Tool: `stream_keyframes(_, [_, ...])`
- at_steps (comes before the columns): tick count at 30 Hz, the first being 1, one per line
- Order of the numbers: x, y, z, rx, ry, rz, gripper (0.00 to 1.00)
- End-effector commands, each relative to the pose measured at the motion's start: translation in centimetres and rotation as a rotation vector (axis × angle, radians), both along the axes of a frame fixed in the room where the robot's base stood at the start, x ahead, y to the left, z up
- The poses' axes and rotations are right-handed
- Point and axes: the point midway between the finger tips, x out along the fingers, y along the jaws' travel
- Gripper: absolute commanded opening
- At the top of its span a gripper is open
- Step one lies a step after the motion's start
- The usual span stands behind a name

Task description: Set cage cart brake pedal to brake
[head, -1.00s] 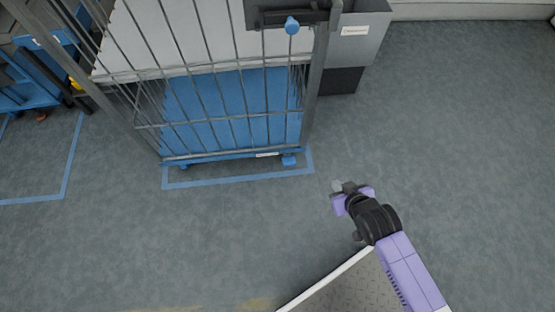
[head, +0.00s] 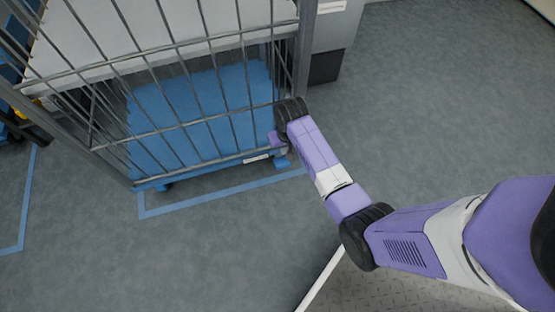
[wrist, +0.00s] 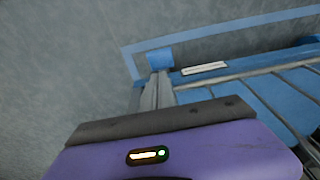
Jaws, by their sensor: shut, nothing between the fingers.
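The cage cart (head: 205,155) has grey wire bars and a blue base, and stands at the upper left in the head view. Its blue brake pedal (head: 283,163) juts out at the base's near right corner, beside a white label. It also shows in the wrist view as a blue block (wrist: 160,57). My gripper (wrist: 157,80) is shut and empty, its fingertips just by the pedal; I cannot tell whether they touch it. In the head view my gripper is mostly hidden behind my wrist, close above the pedal. The pedal's exact tilt is unclear.
A blue line (head: 220,195) on the floor frames the cart. A grey cabinet (head: 331,35) stands behind its right side. Another blue cart is partly visible at the left edge. The grey floor (head: 440,100) to the right is clear.

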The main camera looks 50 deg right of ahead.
Motion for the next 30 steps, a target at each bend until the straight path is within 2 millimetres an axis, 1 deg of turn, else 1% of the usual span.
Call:
stream_keyframes(9, [0.0, 0.0, 0.0, 0.001, 0.001, -0.001, 0.0])
stream_keyframes(13, [0.1, -0.1, -0.9, 0.001, 0.001, -0.001, 0.0])
stream_keyframes(17, [0.2, -0.2, -2.9, 0.001, 0.001, -0.001, 0.0])
stream_keyframes(21, [0.6, -0.4, -5.5, 0.001, 0.001, -0.001, 0.0])
stream_keyframes(24, [0.8, -0.6, -7.1, 0.0, 0.0, -0.001, 0.0])
stream_keyframes(27, [0.9, -0.7, -8.4, -0.001, 0.0, -0.001, 0.0])
stream_keyframes(30, [1.0, -0.8, -9.3, -0.001, 0.0, -0.001, 0.0])
